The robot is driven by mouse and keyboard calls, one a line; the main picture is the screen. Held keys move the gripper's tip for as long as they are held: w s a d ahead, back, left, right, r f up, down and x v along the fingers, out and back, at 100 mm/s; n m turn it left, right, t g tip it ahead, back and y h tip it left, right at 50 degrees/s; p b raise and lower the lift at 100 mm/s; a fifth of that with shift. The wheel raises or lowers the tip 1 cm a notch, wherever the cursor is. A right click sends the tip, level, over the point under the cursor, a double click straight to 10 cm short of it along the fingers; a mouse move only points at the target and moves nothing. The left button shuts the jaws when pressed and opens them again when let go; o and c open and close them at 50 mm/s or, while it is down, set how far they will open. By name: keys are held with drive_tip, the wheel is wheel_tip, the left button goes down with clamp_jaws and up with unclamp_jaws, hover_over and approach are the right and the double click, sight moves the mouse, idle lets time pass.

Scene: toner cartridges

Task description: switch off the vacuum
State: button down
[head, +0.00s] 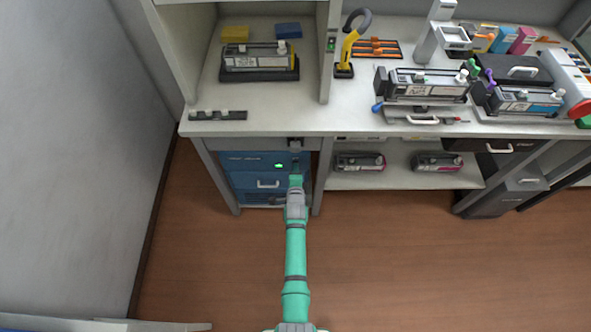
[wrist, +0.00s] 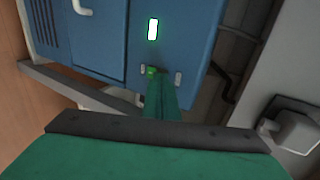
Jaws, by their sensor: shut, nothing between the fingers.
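The vacuum is most likely the blue box (head: 250,181) under the left end of the bench. A green lamp (head: 279,166) glows on its front; the lit lamp also shows in the wrist view (wrist: 153,29). Below the lamp in the wrist view is a small green switch-like part (wrist: 151,71), between two pale marks. My gripper (head: 296,172) is shut and empty at the box's right front. In the wrist view its fingertips (wrist: 162,88) are right at the switch, partly hiding it; I cannot tell whether they touch.
The bench top (head: 290,121) overhangs the box. A yellow nozzle (head: 347,52) with a grey hose stands on it, beside toner cartridges (head: 424,84). A grey leg (head: 319,185) stands right of the box, then a shelf (head: 405,180) with two cartridges. The floor in front is clear.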

drive_tip(key=shift+w, duration=0.1)
drive_tip(key=shift+w+r, duration=0.15)
drive_tip(key=shift+w, duration=0.1)
drive_tip(key=shift+r, duration=0.2)
drive_tip(key=shift+r, duration=0.6)
